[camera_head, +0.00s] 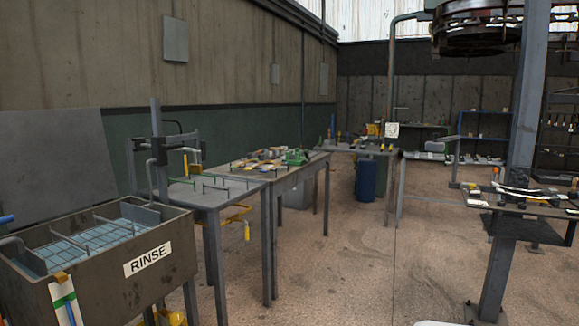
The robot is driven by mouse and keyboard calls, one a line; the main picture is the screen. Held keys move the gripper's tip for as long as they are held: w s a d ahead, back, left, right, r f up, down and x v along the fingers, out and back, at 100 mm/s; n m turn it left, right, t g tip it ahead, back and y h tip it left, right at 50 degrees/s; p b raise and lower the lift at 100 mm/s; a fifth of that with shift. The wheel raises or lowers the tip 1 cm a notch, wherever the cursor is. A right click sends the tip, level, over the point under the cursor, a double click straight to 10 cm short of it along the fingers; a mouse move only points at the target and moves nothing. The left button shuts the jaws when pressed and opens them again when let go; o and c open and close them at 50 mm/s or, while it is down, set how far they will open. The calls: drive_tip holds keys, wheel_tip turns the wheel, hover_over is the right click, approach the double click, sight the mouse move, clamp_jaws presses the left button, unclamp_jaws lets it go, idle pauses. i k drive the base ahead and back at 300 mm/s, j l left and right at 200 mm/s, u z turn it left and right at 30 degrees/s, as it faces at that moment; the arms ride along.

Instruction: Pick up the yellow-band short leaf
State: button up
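I cannot make out a short leaf with a yellow band for certain. Long, thin, slightly curved strips that look like spring leaves (530,193) lie on a stand (478,203) at the right, beside a grey post. Small yellow spots show near them, but they are too small to tell as bands. My gripper is not in view.
A rinse tank (105,280) with a wire grid stands at the front left. Grey tables (205,196) with tools run back along the left wall. A grey post (512,150) stands at the right. A blue barrel (367,180) is farther back. The middle floor (340,270) is clear.

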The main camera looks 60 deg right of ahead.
sight(250, 168)
drive_tip(key=z, duration=1.5)
